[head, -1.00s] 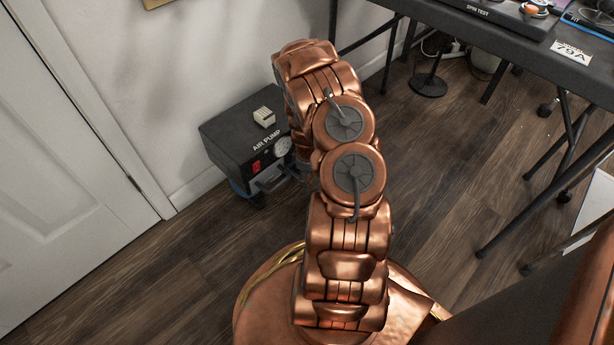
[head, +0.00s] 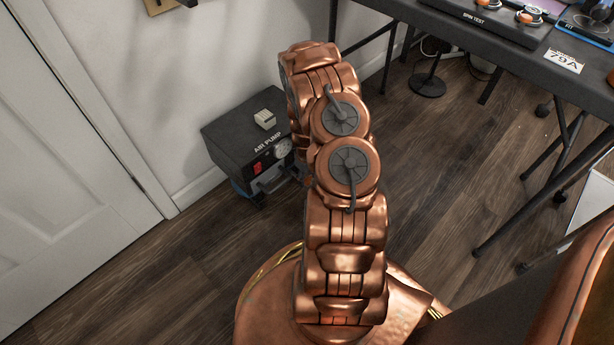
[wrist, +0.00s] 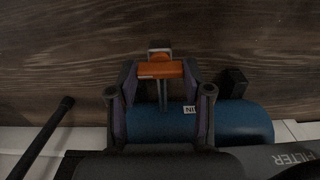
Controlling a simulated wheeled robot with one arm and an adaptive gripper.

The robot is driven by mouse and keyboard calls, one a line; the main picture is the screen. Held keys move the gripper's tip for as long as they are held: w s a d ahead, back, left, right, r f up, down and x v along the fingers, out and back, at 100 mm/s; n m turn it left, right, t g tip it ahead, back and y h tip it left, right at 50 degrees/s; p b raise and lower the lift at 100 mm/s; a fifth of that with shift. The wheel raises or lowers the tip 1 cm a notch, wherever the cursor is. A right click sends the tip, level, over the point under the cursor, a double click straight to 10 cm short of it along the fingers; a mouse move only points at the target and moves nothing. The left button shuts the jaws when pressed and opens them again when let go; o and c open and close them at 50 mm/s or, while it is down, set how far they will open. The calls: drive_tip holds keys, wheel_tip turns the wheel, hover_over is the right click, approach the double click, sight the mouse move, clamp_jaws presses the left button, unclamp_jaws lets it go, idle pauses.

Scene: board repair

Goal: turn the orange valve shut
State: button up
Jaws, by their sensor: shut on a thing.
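The orange valve (wrist: 160,70) shows in the wrist view as a short orange bar on a grey stem, at upper centre. My gripper (wrist: 159,78) has one dark finger on each side of the bar and is shut on it, with the bar's ends against the fingers. The blue tank (wrist: 238,120) lies just below the valve, partly behind my gripper. In the head view my copper arm hides the gripper and the valve.
The black air pump (head: 250,142) stands on the floor by the wall, left of my arm. A dark table (head: 480,52) with tools is at upper right. A white door (head: 70,130) is at left. A dark part marked FILTER (wrist: 295,160) fills the wrist view's lower right.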

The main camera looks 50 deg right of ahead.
drive_tip(key=o, duration=1.2)
drive_tip(key=shift+c, duration=0.2)
wheel_tip(320, 180, up, 12)
idle(0.6)
